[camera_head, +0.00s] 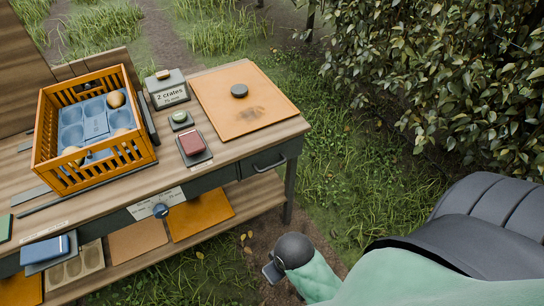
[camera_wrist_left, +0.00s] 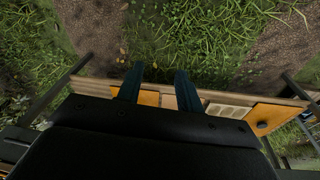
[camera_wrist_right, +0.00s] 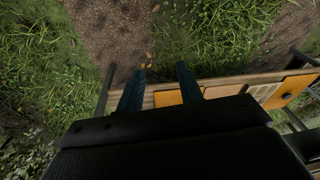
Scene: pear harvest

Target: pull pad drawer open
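The wooden workbench has dark drawer fronts in the head view. The right drawer (camera_head: 262,165) has a dark bar handle and looks shut. I cannot tell which is the pad drawer. My left gripper (camera_wrist_left: 158,77) is open and empty in the left wrist view, its two dark fingers apart. My right gripper (camera_wrist_right: 160,76) is likewise open and empty in the right wrist view. Neither gripper visibly touches a drawer.
On the bench stand an orange crate (camera_head: 48,148) with a blue tray, a grey "2 crates" box (camera_head: 168,94), a red block (camera_head: 191,142) and an orange board (camera_head: 225,98). Orange pads (camera_head: 203,214) lie on the lower shelf. A leafy bush (camera_head: 440,80) fills the right; grass lies between.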

